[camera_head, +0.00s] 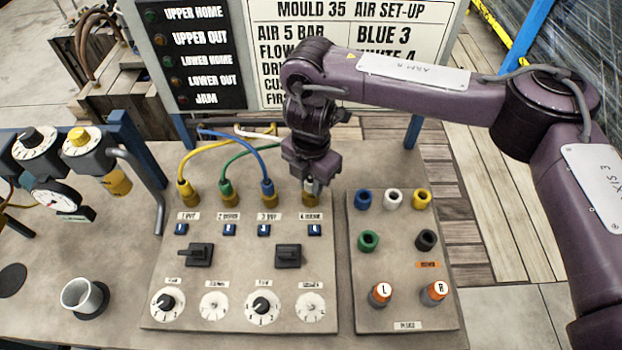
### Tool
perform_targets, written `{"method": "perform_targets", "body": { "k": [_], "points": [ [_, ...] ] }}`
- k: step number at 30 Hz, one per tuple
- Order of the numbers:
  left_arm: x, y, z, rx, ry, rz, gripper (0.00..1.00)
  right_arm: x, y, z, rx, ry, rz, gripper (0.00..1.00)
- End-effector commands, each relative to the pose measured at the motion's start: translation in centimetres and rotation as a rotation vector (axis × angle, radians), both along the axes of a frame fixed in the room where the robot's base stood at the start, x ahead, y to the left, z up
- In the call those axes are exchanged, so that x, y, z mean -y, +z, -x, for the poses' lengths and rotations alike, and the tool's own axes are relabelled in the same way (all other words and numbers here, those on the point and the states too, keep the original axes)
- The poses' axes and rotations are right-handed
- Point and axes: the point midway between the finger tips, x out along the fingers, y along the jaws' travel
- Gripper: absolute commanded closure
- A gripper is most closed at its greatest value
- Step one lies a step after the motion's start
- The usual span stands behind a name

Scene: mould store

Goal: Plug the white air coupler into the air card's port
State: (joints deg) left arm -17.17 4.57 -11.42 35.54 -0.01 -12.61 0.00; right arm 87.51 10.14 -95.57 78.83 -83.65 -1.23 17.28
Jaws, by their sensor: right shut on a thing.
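My right gripper (314,181) points down over the fourth brass port (311,200) of the valve panel. It is shut on the white coupler (313,187), of which only a small pale part shows between the fingers. The coupler is right at the port's top; I cannot tell whether it is seated. A white hose (256,133) runs behind the gripper. The air card (345,30) at the back lists blue 3 and white 4, partly covered by my right arm. Yellow, green and blue couplers (268,188) stand in the first three ports. My left gripper is out of view.
A park board (400,300) on the right carries coloured sockets, including a white one (393,199), and two posts marked L and R. Switches and dials (264,305) fill the panel's front. A gauge unit (55,196) and a cup (83,297) stand at left.

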Motion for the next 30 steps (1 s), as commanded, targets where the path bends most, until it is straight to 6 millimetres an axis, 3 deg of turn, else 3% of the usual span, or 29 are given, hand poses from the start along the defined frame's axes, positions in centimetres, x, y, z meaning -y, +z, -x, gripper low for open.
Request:
{"method": "perform_targets", "body": {
  "k": [27,28,30],
  "points": [
    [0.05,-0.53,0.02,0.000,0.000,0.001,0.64,0.00,-0.80,0.00,0.000,0.000,0.000,1.00],
    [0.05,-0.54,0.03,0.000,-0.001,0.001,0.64,-0.01,-0.80,-0.01,0.000,0.000,0.000,0.75],
    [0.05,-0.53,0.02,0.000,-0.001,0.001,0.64,-0.01,-0.79,-0.01,0.000,0.000,0.000,0.66]
  ]
}}
